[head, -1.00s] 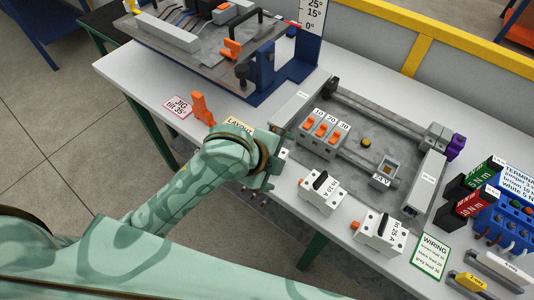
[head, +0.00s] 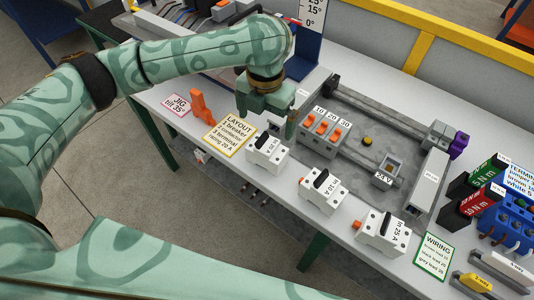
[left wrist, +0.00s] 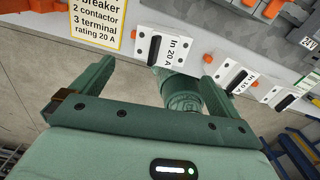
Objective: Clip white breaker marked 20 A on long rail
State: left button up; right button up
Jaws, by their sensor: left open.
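The white breaker marked In 20 A (head: 266,153) stands on the bench beside the layout card, with a black toggle on its face. It also shows in the left wrist view (left wrist: 160,46), beyond and between my fingertips. My left gripper (head: 266,120) is open and empty, just behind and above this breaker; its fingers also show in the left wrist view (left wrist: 157,66). Whether a finger touches the breaker I cannot tell. A long metal rail (head: 385,124) runs across the back of the grey panel (head: 345,160). My right gripper is out of view.
White breakers marked 10 A (head: 322,190) and 25 A (head: 381,233) stand along the front edge. A grey block with orange switches (head: 324,132) and a 24 V part (head: 385,174) sit on the panel. The layout card (head: 230,135) and an orange clip (head: 200,106) lie left.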

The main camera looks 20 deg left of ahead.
aim_at(267, 144)
pick_arm(q)
notch_tip(267, 144, down, 7)
jog(key=shift+r+b, duration=0.15)
jog(key=shift+b, duration=0.7)
notch_tip(267, 144, down, 5)
jog(key=shift+d+f+b, duration=0.1)
jog(key=shift+d+b, duration=0.05)
jog(key=shift+b, duration=0.95)
jog(key=shift+r, duration=0.2)
jog(key=shift+c, duration=0.3)
jog(key=c, duration=0.8)
